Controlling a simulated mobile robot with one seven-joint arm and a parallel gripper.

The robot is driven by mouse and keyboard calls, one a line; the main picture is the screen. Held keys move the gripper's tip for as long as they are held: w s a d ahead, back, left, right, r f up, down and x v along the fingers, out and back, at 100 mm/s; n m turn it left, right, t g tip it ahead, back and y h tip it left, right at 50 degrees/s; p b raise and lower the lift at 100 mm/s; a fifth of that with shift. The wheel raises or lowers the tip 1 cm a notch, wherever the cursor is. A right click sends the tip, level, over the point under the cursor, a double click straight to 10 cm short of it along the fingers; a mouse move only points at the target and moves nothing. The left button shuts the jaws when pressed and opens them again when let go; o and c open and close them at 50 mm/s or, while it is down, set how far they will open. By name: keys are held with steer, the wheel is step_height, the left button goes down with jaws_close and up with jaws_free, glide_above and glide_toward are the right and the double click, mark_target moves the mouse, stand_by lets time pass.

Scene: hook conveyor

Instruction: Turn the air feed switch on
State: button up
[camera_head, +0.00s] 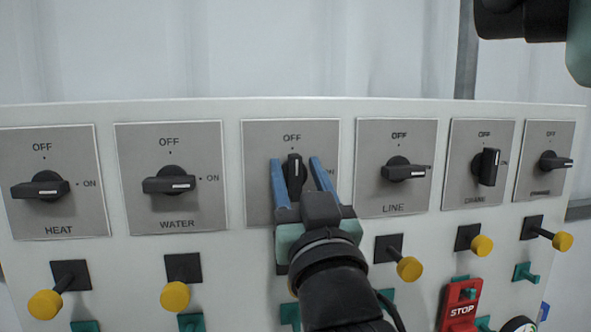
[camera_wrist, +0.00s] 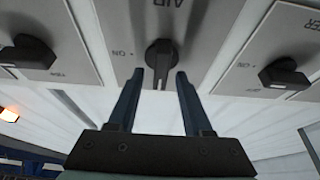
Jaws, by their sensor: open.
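The air feed switch (camera_head: 294,168) is a black rotary knob on the third grey plate from the left in the head view. Its handle stands upright, in line with the OFF mark above it. In the wrist view the plate reads AIR upside down, and the knob (camera_wrist: 160,58) shows with ON to its left. My gripper (camera_head: 298,170) is open, its blue fingers pointing at the plate. In the wrist view the fingertips (camera_wrist: 160,76) lie one on each side of the handle, with a gap on both sides. My gripper hides the plate's lower label in the head view.
Similar switches stand on both sides: WATER (camera_head: 169,180) at left, LINE (camera_head: 403,170) at right, both with handles level. The CRANE switch (camera_head: 487,166) is upright. Yellow-tipped levers (camera_head: 409,268) stick out below. A red STOP box (camera_head: 461,306) is at lower right.

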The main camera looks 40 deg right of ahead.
jaws_close()
steer(key=shift+m+h, duration=0.4)
steer(key=shift+m, duration=0.2)
steer(key=m+g+h, duration=0.1)
steer(key=m+g, duration=0.1)
steer(key=m, duration=0.2)
steer(key=m+g+h+b, duration=0.1)
steer(key=m, duration=0.2)
steer(key=m+g+h+b, duration=0.1)
steer(key=m+g, duration=0.1)
steer(key=m, duration=0.2)
steer(key=shift+s+d+f+m, duration=0.1)
steer(key=shift+s+d+m, duration=0.05)
steer(key=shift+m, duration=0.15)
steer(key=m+g+b, duration=0.1)
steer(key=m+g, duration=0.1)
steer(key=m, duration=0.3)
steer(key=shift+d+f, duration=0.1)
steer(key=shift+s+f+m+g+y+b, duration=0.1)
steer(key=shift+m+g+y+b, duration=0.25)
steer(key=shift+m, duration=0.85)
steer(key=shift+f+m+g+y+b, duration=0.1)
steer(key=shift+m+g, duration=0.45)
steer(key=shift+m, duration=0.65)
